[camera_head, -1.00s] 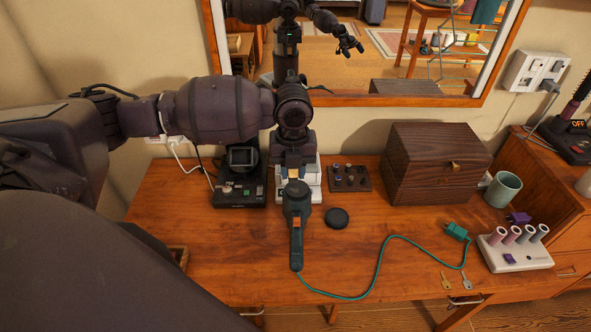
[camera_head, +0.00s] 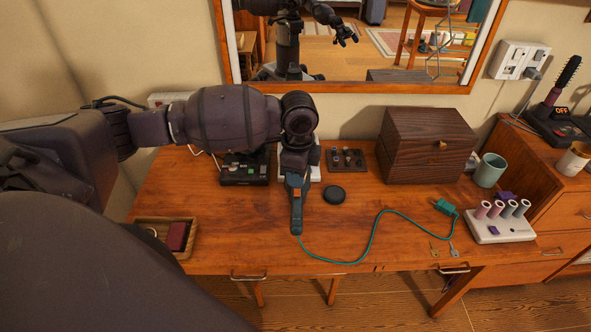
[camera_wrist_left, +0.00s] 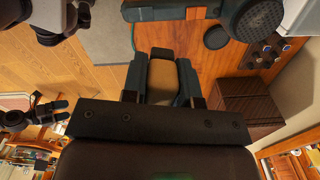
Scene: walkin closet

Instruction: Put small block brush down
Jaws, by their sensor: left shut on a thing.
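My left gripper (camera_wrist_left: 162,95) is shut on the small block brush (camera_wrist_left: 162,78). In the left wrist view the brush is a tan-brown block between the two dark fingers. The brush is hidden behind my arm in the head view, where my left wrist (camera_head: 297,150) hangs over the wooden desk (camera_head: 240,225). I cannot tell whether the brush touches the desk. My right gripper (camera_wrist_left: 45,112) shows small at the left of the left wrist view, above the floor. Its finger opening is unclear.
A teal corded tool (camera_head: 297,212) lies close by my left gripper, with a black disc (camera_head: 334,194) beside it. A dark wooden chest (camera_head: 425,150) and a green cup (camera_head: 489,170) stand at right. A shallow wooden tray (camera_head: 184,253) is at left. The front middle of the desk is mostly clear.

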